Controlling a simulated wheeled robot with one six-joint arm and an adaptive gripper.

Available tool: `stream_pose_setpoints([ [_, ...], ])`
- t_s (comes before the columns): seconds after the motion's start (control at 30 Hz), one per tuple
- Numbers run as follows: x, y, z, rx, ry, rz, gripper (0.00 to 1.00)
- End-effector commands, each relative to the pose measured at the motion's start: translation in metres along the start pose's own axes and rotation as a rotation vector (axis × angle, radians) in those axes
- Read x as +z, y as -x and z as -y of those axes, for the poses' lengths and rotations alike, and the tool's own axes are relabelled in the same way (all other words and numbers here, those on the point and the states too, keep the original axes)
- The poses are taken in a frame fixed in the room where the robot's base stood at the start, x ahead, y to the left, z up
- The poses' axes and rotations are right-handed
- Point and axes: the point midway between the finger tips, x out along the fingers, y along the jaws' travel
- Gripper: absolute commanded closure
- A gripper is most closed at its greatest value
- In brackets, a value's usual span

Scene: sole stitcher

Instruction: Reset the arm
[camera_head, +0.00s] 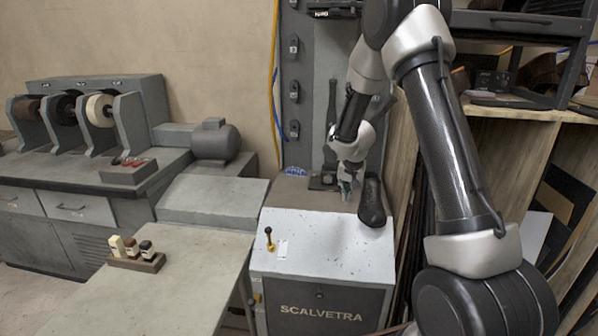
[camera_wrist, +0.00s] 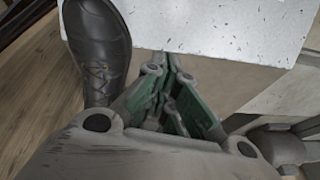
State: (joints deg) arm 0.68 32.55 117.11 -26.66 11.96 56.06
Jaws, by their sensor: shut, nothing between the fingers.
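My arm reaches over the grey machine marked SCALVETRA (camera_head: 320,290) in the head view. My gripper (camera_head: 346,192) is near the back of its top, just left of a black shoe. In the wrist view my gripper (camera_wrist: 168,62) is shut, its green-lined fingers together with nothing between them. The black lace-up shoe (camera_head: 373,203) is at the right edge of the machine's top. It also shows in the wrist view (camera_wrist: 98,45), to the left of the fingers and apart from them. How the shoe is supported is hard to tell.
A lever with a black knob (camera_head: 269,238) stands on the machine's front left. A grinding bench (camera_head: 72,177) stands behind on the left. Wooden shelving (camera_head: 514,150) is close on the right.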

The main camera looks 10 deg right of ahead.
Motion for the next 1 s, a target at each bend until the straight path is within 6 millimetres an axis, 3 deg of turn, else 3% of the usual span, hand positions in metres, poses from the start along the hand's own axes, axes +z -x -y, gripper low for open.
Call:
stream_pose_setpoints([
  [0.17,0.005,0.000,-0.007,0.027,0.092,0.022,1.00],
  [0.3,0.044,-0.001,-0.040,0.116,0.226,0.145,1.00],
  [0.37,0.062,0.011,-0.056,0.147,0.280,0.203,1.00],
  [0.7,0.131,0.149,-0.107,0.152,0.472,0.358,1.00],
  [0.9,0.181,0.240,-0.131,0.075,0.543,0.354,1.00],
  [1.0,0.207,0.277,-0.141,0.029,0.559,0.318,1.00],
])
